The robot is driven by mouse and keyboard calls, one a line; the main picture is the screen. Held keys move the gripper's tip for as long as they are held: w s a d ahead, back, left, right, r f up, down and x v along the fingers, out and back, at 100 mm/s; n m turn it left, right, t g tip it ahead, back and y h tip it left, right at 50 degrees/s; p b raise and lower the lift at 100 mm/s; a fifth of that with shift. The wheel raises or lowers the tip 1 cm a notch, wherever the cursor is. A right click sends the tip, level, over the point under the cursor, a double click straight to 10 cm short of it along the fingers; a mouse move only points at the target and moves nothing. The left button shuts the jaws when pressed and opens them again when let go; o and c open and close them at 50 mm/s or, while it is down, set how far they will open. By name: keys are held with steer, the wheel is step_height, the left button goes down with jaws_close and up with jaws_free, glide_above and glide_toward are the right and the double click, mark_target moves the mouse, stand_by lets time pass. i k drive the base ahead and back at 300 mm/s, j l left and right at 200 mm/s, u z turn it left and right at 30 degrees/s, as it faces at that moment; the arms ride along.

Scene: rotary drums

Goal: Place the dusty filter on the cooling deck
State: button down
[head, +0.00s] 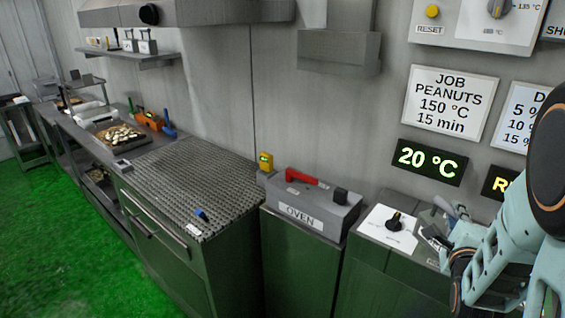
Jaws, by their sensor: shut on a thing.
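A metal deck with a perforated top (180,172) stands in the middle left of the head view; I take it for the cooling deck. A small blue item (201,214) and a white label (194,231) sit at its front edge. My arm comes in from the right. Only grey parts of what seems to be my gripper (446,217) show at its end, above the right-hand cabinet and right of the deck. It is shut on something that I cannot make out. I cannot pick out the dusty filter for certain.
The oven unit (310,212) with a red handle (302,177) stands between the deck and my arm. A yellow device (266,161) is at the deck's back right corner. A tray of pale pieces (122,136) lies beyond the deck.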

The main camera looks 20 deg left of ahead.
mark_target(190, 178)
steer(key=i+j+u, duration=0.1)
steer(key=j+u, duration=0.15)
steer(key=u, duration=0.15)
steer(key=i+j+u, duration=0.15)
steer(key=u, duration=0.25)
steer(key=i+j+u, duration=0.15)
steer(key=u, duration=0.25)
steer(key=i+j+u, duration=0.1)
steer(key=i+u, duration=0.15)
steer(key=u, duration=0.15)
steer(key=i+j+z, duration=0.25)
steer(key=i+z, duration=0.3)
steer(key=i+j+z, duration=0.1)
steer(key=i+z, duration=0.15)
steer(key=i, duration=0.25)
steer(key=i+u, duration=0.1)
steer(key=i, duration=0.15)
